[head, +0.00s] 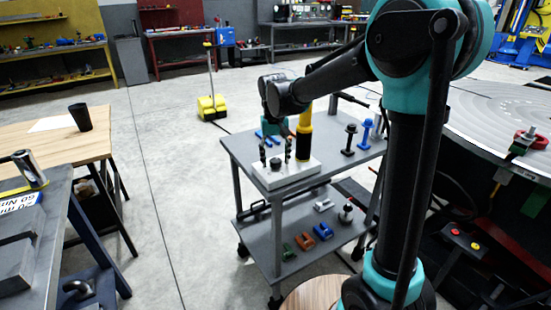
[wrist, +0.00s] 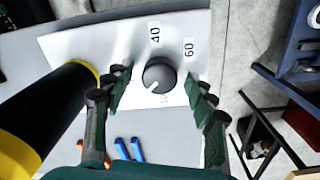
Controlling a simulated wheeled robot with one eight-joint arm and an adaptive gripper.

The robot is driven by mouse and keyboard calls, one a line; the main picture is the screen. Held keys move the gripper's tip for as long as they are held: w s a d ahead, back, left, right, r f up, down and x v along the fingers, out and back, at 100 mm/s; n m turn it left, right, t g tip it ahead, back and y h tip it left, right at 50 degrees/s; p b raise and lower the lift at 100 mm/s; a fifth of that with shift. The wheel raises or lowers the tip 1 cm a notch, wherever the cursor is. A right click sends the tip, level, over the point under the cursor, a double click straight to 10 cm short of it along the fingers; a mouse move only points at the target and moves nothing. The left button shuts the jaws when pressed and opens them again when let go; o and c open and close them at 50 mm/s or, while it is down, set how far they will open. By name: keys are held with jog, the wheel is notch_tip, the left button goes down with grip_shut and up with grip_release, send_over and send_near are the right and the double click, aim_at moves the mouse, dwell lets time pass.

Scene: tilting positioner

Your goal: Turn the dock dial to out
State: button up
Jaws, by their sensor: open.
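The dial is a round dark grey knob (wrist: 159,74) on a white plate (wrist: 75,48), with a white mark pointing to the lower left in the wrist view. Labels 40 and 60 show above and right of it; a faint label below is partly hidden. No "out" label is readable. In the head view the white plate (head: 303,177) lies on the cart top, with the dark knob (head: 276,163) on it. My gripper (wrist: 157,81) is open, its fingers on either side of the dial. Contact cannot be told. In the head view my gripper (head: 276,149) is above the plate.
A black and yellow post (wrist: 35,115) stands close left of my gripper in the wrist view. Black and blue posts (head: 349,139) stand on the cart (head: 235,150) at right. A wooden table (head: 50,150) is at left, with clear floor between.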

aim_at(274, 160)
jog(key=c, duration=1.1)
jog(key=shift+m, duration=1.5)
jog(key=shift+c, duration=0.3)
jog(key=o, duration=1.2)
jog(key=shift+c, duration=0.2)
notch_tip(274, 160, up, 12)
jog(key=shift+a, duration=0.2)
